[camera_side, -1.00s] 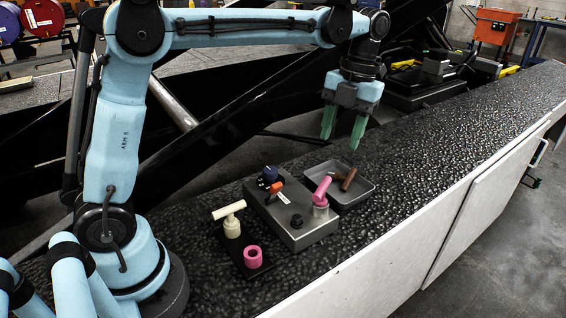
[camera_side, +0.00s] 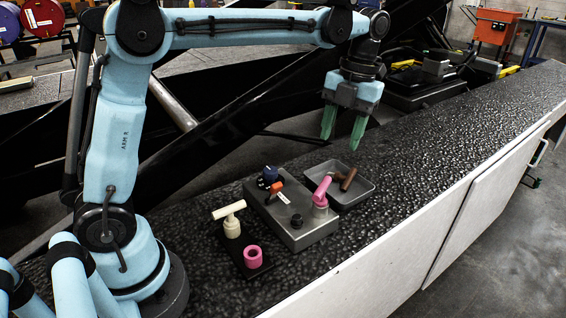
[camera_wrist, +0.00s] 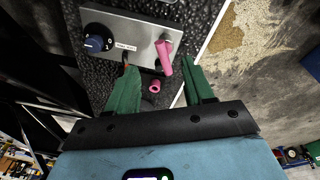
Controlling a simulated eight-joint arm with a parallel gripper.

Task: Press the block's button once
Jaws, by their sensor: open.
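The grey block (camera_side: 290,226) lies on the dark textured belt in the side view, and part of it shows at the top of the wrist view (camera_wrist: 138,22). The block also bears a blue knob (camera_side: 270,173), an orange lever (camera_side: 276,188) with a white label, and a pink-topped peg (camera_side: 322,187) in a pale socket. My gripper (camera_side: 342,141) is open and empty, its green fingers pointing down, above the belt and behind the block. In the wrist view I cannot clearly make out the button.
A grey tray (camera_side: 364,193) with a brown part (camera_side: 348,179) adjoins the block. Left of the block, a dark plate holds a cream T-shaped piece (camera_side: 231,226) and a pink ring (camera_side: 253,257). The belt to the right is clear.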

